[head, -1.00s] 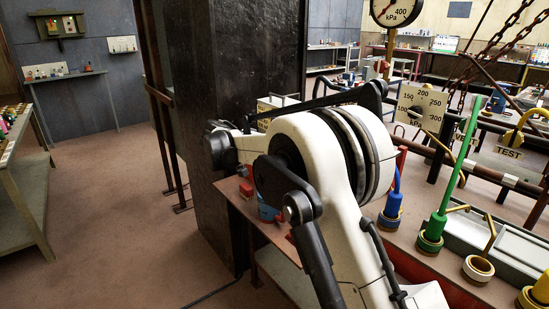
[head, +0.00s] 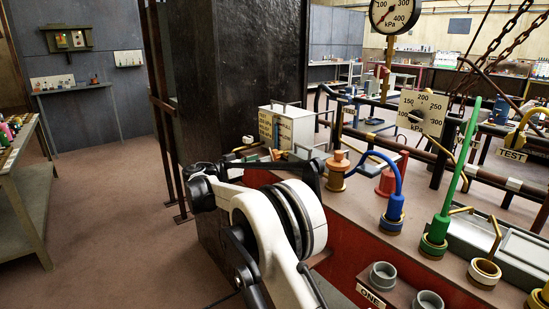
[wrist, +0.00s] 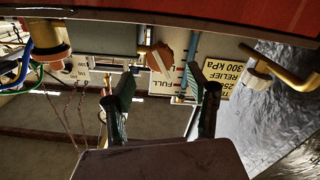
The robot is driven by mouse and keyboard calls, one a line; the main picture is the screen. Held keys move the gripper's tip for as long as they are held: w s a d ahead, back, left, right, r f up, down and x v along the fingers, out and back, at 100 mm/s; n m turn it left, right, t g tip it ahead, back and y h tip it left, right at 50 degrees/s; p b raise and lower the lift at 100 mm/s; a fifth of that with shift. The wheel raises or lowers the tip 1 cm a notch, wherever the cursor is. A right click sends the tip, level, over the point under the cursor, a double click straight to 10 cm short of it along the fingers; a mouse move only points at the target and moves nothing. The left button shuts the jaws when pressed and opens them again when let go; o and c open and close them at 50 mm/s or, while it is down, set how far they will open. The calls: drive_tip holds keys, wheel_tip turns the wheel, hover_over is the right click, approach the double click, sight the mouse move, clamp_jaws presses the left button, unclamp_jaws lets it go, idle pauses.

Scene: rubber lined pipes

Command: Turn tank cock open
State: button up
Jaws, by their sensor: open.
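The tank (head: 295,128) is a pale box with a dark sight strip and a yellow label, standing at the back of the red bench in the head view. In the wrist view a tan-orange knob (wrist: 158,57), possibly the tank cock, shows by the "FULL" mark. My gripper (wrist: 160,82) is open, its two dark green fingers apart below the knob in the picture. The knob lies between their lines, and I see no contact. A cream-handled cock (wrist: 258,75) on a brass pipe shows to the right. My gripper's fingers are not clear in the head view.
An orange fitting (head: 337,170), a blue plug (head: 394,212) with a hose and a green plug (head: 438,232) stand on the bench. A dark pillar (head: 228,80) rises left of the tank. Pressure gauges (head: 395,14) stand behind.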

sight(272, 156)
drive_tip(key=x, duration=0.7)
drive_tip(key=shift+b, duration=0.4)
drive_tip(key=c, duration=1.2)
drive_tip(key=shift+n, duration=2.9)
drive_tip(key=o, duration=1.2)
